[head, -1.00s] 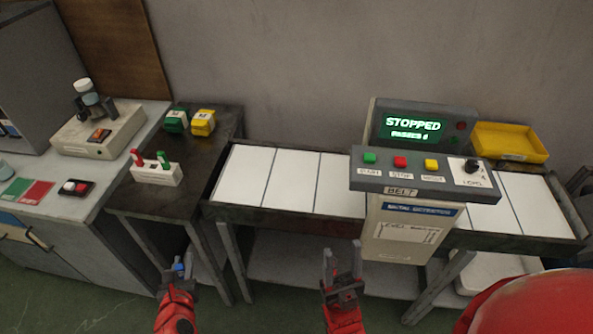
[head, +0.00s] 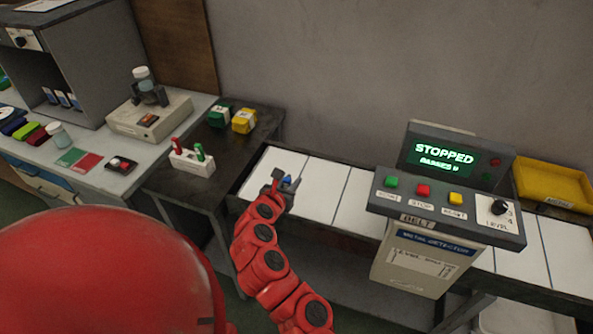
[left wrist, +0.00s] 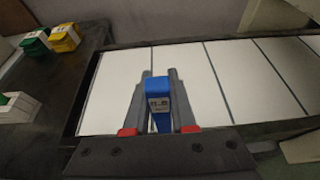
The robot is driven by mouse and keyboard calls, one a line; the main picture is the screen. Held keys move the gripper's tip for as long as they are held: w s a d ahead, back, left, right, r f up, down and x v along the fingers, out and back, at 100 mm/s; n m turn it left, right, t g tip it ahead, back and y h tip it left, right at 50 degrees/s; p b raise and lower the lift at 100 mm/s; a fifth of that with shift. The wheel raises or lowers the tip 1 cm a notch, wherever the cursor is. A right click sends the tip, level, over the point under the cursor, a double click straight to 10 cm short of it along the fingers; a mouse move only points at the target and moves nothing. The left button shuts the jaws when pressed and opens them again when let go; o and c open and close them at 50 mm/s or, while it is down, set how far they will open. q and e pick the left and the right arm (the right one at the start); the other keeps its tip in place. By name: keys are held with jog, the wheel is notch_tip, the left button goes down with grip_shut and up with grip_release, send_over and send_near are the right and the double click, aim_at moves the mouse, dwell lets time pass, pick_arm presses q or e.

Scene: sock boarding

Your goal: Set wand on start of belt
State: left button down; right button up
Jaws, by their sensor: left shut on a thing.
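The belt has white panels split by dark lines. In the left wrist view the wand is seen against the belt (left wrist: 122,78); whether it touches the belt I cannot tell. My right gripper is out of view.
A metal detector (head: 425,258) straddles the belt; its screen (head: 445,155) reads STOPPED. A white rack (head: 193,163) with a red and a green wand stands left of the belt. A yellow tray (head: 553,185) is far right.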

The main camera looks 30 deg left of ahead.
pick_arm(q)
jog(key=shift+w+a+f+b, duration=0.9)
jog(key=shift+w+a, duration=0.3)
jog(key=shift+w, duration=0.95)
jog(key=shift+w+a+f+b, duration=0.9)
jog(key=shift+w+a, duration=0.25)
jog(key=shift+w, duration=0.95)
jog(key=shift+w+a+f+b, duration=0.75)
jog(key=shift+w+a+b, duration=0.35)
jog(key=shift+w, duration=1.05)
jog(key=shift+a+f, duration=0.1)
jog(key=c, duration=0.7)
grip_release()
jog(key=shift+c, duration=0.2)
